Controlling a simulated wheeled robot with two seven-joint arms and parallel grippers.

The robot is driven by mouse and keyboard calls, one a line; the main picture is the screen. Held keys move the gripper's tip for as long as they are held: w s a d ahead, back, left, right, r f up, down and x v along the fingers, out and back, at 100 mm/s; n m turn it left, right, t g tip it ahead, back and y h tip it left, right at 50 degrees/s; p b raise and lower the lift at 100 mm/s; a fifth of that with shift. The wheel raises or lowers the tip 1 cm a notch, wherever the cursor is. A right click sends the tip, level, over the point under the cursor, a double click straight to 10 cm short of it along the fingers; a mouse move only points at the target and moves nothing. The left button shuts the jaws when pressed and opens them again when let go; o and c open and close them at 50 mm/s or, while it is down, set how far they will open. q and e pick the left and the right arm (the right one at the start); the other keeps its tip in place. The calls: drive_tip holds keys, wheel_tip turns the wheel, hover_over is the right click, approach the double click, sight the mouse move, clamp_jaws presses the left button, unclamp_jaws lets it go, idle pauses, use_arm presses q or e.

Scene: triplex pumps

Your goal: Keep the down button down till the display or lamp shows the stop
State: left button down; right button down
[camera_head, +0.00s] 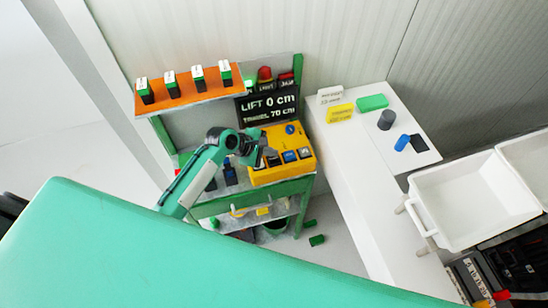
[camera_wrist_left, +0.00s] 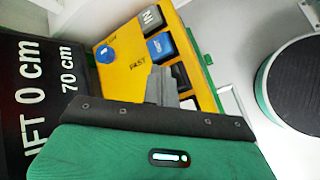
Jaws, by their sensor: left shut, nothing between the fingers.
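The yellow control box (camera_head: 265,177) sits on the green stand, with a row of square buttons and a blue knob (camera_head: 290,129). In the left wrist view, the box (camera_wrist_left: 122,32) shows a grey "IN" button (camera_wrist_left: 152,18), a blue button (camera_wrist_left: 160,47) and a darker one partly hidden by the fingers. The down button's label cannot be read. My left gripper (camera_head: 270,152) is shut and empty over the left end of the button row; whether it touches a button is unclear. The display (camera_head: 268,105) reads "LIFT 0 cm" and "70 cm" below. My right gripper is out of view.
A red lamp (camera_head: 265,73) stands above the display; whether it is lit is unclear. An orange shelf (camera_head: 188,100) holds several labelled blocks at the left. A white table (camera_head: 350,170) with small items and a white bin (camera_head: 470,205) stand to the right.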

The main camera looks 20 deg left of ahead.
sight(270, 159)
use_arm(q)
drive_tip(key=shift+r, duration=2.45)
